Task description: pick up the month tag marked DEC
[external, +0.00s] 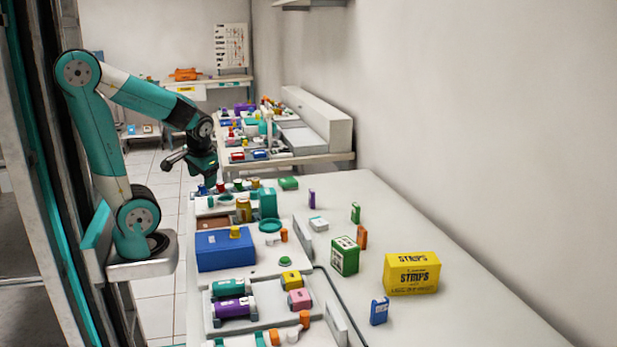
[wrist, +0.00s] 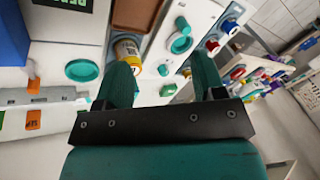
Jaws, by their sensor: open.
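I cannot read DEC on any tag in either view. Several small upright coloured pieces stand on the long white counter in the external view: a purple one (external: 311,198), a green one (external: 355,213), an orange one (external: 362,237) and a blue one (external: 379,311). Their lettering is too small to read, so I cannot tell whether one is the DEC tag. My gripper (external: 192,168) hangs above the far left end of the counter. In the wrist view its two teal fingers (wrist: 162,78) are apart with nothing held between them.
A blue box (external: 226,250), a green-and-white box (external: 344,256) and a yellow STRIPS box (external: 411,273) stand on the counter. An orange-and-yellow jar (wrist: 127,52) and a teal round lid (wrist: 82,70) lie beyond my fingers. The counter's right side is mostly clear.

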